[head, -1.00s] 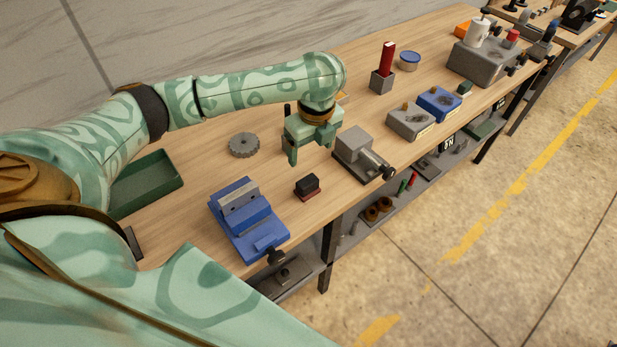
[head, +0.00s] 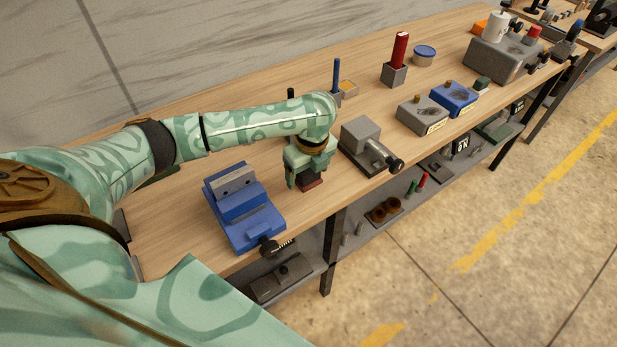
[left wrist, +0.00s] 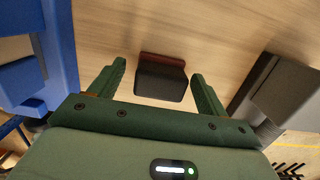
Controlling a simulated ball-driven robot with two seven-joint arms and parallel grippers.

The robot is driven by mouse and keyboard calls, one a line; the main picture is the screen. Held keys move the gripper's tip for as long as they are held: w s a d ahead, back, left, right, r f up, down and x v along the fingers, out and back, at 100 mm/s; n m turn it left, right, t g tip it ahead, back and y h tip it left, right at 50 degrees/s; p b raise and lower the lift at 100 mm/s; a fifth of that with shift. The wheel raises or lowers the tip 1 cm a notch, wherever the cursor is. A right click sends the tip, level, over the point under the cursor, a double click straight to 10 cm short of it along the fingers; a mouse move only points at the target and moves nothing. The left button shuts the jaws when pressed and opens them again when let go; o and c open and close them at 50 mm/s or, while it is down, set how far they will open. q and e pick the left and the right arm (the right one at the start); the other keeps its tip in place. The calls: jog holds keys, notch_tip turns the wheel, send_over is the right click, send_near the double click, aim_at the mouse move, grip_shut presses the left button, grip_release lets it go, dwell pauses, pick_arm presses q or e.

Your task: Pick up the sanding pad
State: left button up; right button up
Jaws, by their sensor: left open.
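The sanding pad (head: 311,183) is a small block with a black top and a dark red base, lying on the wooden bench. My left gripper (head: 308,184) is open and right above it, hiding part of it in the head view. In the left wrist view the sanding pad (left wrist: 161,79) lies between the two green fingers (left wrist: 158,80) and slightly beyond their tips, with bare wood showing on both sides. I cannot tell whether the fingers reach down around it. My right gripper is not in view.
A blue vise (head: 243,208) stands left of the pad. A grey vise (head: 369,143) stands close on the right. Behind them are a grey holder with a red file (head: 400,50) and a blue-lidded tin (head: 424,53). The bench's front edge is near.

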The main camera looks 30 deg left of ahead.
aim_at(310, 170)
pick_arm(q)
jog(key=shift+r, duration=0.1)
jog(key=c, duration=1.1)
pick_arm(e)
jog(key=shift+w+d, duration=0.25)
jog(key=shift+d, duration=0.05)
